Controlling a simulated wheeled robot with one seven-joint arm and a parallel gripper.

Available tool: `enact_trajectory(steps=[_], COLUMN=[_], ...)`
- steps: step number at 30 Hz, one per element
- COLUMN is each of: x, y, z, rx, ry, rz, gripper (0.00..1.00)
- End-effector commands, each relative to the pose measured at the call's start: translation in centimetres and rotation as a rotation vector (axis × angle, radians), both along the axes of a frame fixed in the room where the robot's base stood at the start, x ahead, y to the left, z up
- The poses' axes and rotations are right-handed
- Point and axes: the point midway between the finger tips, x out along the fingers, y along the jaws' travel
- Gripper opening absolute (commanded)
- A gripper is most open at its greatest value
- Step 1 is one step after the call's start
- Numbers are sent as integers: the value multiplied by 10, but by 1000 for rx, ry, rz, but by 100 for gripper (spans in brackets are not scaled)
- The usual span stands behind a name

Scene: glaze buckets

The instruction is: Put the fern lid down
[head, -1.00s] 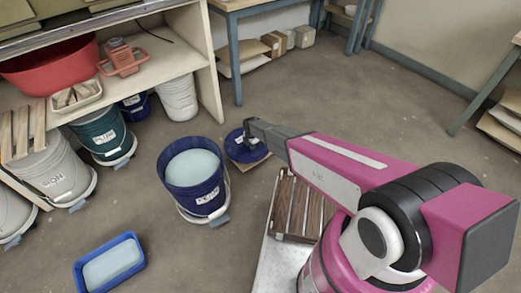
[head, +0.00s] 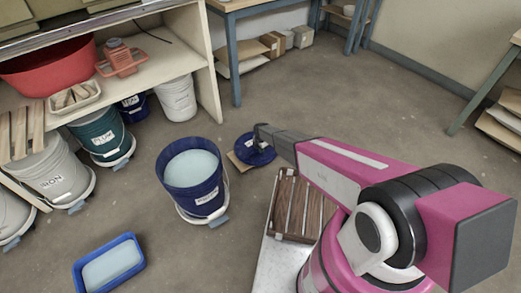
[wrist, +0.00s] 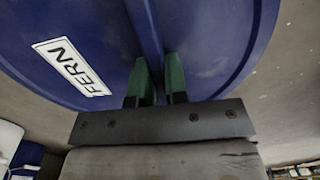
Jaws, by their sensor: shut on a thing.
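The fern lid (head: 247,154) is a round blue lid with a white label. In the wrist view the fern lid (wrist: 215,60) fills the upper part, and its label reads FERN. My gripper (wrist: 159,75) is shut on the raised rib across the lid, with one green fingertip on each side. In the head view my gripper (head: 262,142) is at the lid, right of the open blue bucket. A piece of cardboard (head: 237,162) shows past the lid's left edge. I cannot tell whether the lid touches the cardboard or the floor.
The open blue bucket (head: 192,200) holds pale glaze. A blue tray (head: 76,268) lies at front left. A slatted wooden rack (head: 290,215) is near my arm. Shelving with buckets (head: 98,133) stands at left. The floor behind the lid is clear.

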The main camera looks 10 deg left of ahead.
Motion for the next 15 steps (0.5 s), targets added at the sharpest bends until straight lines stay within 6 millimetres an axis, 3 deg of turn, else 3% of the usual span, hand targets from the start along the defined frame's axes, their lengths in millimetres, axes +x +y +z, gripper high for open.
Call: enact_trajectory(steps=[8, 9, 11, 15], x=[0, 0, 0, 0], y=[0, 0, 0, 0], z=[-2, -2, -2, -2], rx=[1, 0, 0, 0], ry=[-1, 0, 0, 0], rz=[0, 0, 0, 0], gripper=[0, 17, 36, 39])
